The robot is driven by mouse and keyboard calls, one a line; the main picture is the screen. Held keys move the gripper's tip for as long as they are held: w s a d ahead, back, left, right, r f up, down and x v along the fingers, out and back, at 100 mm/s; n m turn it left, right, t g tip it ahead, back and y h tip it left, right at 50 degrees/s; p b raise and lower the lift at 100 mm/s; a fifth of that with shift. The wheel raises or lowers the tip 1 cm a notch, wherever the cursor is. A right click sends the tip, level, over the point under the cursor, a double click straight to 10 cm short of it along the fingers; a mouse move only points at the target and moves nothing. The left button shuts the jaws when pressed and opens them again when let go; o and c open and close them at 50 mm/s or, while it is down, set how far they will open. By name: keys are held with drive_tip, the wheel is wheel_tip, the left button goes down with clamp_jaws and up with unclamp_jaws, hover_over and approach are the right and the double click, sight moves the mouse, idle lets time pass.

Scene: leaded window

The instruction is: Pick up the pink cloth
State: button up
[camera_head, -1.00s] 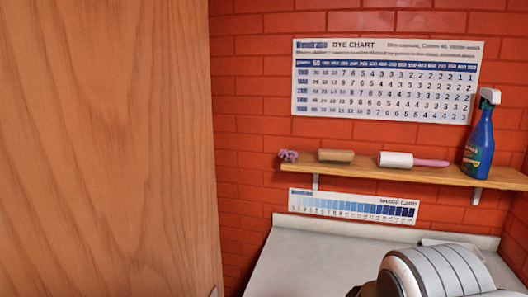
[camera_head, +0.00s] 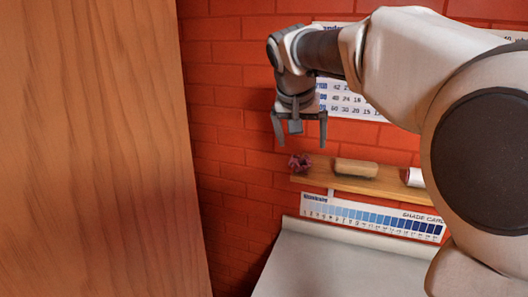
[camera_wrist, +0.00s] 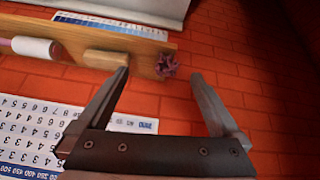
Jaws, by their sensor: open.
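The pink cloth (camera_head: 300,163) is a small crumpled purplish-pink bundle at the left end of the wooden wall shelf (camera_head: 350,184). In the wrist view the cloth (camera_wrist: 167,65) lies at the shelf's end, beyond and between my two fingers. My gripper (camera_head: 300,143) points down just above the cloth in the head view, with clear space between them. It also shows in the wrist view (camera_wrist: 161,75), with its fingers apart and nothing between them.
A tan block (camera_head: 356,167) sits on the shelf just right of the cloth. A white roller (camera_head: 415,177) is further right. A dye chart (camera_head: 350,100) and a shade card (camera_head: 372,217) hang on the brick wall. A large wooden panel (camera_head: 95,150) fills the left.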

drive_tip(key=w+r+m+p, duration=0.1)
drive_tip(key=w+r, duration=0.1)
drive_tip(key=w, duration=0.4)
drive_tip(key=p, duration=0.2)
approach(300, 159)
drive_tip(key=x, duration=0.5)
drive_tip(key=shift+w+a+r, duration=0.1)
drive_tip(key=shift+w, duration=0.1)
drive_tip(key=shift+p+x, duration=0.95)
drive_tip(key=shift+x, duration=1.65)
drive_tip(key=shift+s, duration=0.15)
drive_tip(key=c, duration=1.2)
drive_tip(key=shift+c, duration=0.2)
drive_tip(key=shift+r, duration=0.55)
wheel_tip(300, 159, up, 3)
drive_tip(key=shift+r+b, duration=0.1)
drive_tip(key=shift+b, duration=0.4)
drive_tip(key=s+d+r+b, duration=0.2)
drive_tip(key=s+d+r, duration=0.4)
drive_tip(key=s+d, duration=0.2)
drive_tip(key=shift+d+r, duration=0.3)
